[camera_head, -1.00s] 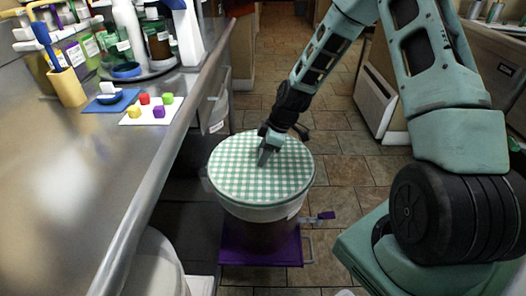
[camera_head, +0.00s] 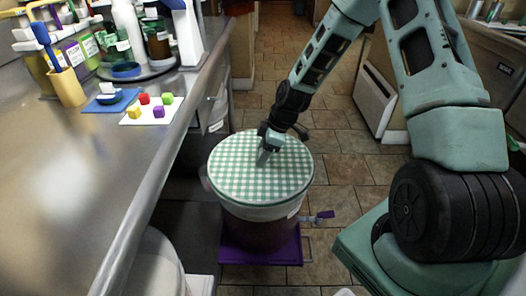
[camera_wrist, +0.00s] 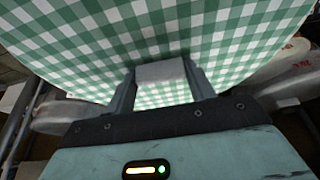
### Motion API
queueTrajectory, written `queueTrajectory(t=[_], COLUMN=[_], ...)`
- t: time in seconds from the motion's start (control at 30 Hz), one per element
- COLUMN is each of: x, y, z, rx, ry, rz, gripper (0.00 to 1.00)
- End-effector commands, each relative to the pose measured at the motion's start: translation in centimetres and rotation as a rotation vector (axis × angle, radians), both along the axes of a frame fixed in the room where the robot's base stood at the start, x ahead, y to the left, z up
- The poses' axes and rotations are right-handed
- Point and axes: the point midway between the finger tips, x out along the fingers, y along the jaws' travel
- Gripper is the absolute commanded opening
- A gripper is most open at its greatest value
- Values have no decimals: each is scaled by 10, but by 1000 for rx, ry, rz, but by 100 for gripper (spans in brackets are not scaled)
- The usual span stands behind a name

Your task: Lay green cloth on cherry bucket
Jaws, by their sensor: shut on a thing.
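The green cloth (camera_head: 240,178) is a round green-and-white checked sheet. In the head view it covers the top of a bucket (camera_head: 262,232) with a pale upper band and a dark reddish body; whether it touches the rim is unclear. My gripper (camera_head: 265,158) points down at the middle of the cloth. In the wrist view, the cloth (camera_wrist: 100,45) spreads out beyond my fingers. My gripper (camera_wrist: 161,85) is shut on a small pale block-like grip (camera_wrist: 161,72) at the cloth's centre. Most of the bucket's rim is hidden under the cloth.
The bucket stands on a purple base (camera_head: 262,256) with a tap (camera_head: 320,217) at its right. A steel counter (camera_head: 75,190) on the left holds bottles and coloured cubes. A pale bucket (camera_head: 152,265) is at lower left. Tiled floor (camera_head: 345,160) is open to the right.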

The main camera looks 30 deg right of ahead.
Motion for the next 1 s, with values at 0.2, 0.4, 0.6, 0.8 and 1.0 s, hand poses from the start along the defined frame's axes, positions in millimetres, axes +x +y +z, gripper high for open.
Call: queueTrajectory(t=[0.2, 0.4, 0.6, 0.8, 1.0], x=[0, 0, 0, 0, 0], y=[0, 0, 0, 0, 0], z=[-3, -6, -10, -10, -10], rx=[0, 0, 0, -1, 0], ry=[0, 0, 0, -1, 0], rz=[1, 1, 1, 0, 0], gripper=[30, 30, 30, 30, 30])
